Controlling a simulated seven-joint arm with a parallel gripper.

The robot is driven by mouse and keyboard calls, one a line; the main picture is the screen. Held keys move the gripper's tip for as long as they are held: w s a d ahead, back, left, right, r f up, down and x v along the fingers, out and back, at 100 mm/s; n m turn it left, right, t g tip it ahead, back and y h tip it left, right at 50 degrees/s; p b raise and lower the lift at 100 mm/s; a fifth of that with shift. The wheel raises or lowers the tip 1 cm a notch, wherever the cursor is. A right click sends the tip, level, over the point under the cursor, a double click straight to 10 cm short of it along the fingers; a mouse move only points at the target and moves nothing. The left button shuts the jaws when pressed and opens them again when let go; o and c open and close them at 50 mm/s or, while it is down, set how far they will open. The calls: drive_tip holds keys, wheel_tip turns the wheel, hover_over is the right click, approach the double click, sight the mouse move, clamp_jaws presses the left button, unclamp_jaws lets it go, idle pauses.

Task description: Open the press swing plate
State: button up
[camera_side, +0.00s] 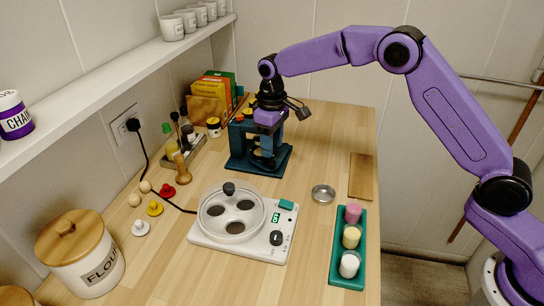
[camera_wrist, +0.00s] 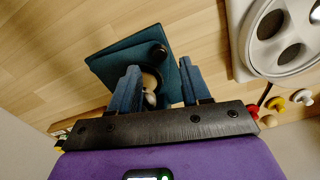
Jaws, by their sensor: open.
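The press (camera_side: 240,145) is a dark teal stand on a flat base at the back middle of the counter. My gripper (camera_side: 264,148) is over it, pointing down, and hides much of it. In the wrist view, a flat teal part of the press (camera_wrist: 112,60) with a dark round knob (camera_wrist: 158,49) shows beyond and between my open blue fingers (camera_wrist: 159,68). A pale round part shows between the fingers. I cannot tell the swing plate from the base, or whether the fingers touch the press.
A cooker with a clear lid (camera_side: 230,212) stands in front of the press. A teal tray with colored cylinders (camera_side: 335,266), a metal dish (camera_side: 323,193) and a wooden board (camera_side: 361,176) lie to the right. Bottles and boxes (camera_side: 215,95) crowd the left.

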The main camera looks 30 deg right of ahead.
sight(272, 161)
drive_tip(key=shift+f, duration=2.45)
clamp_jaws()
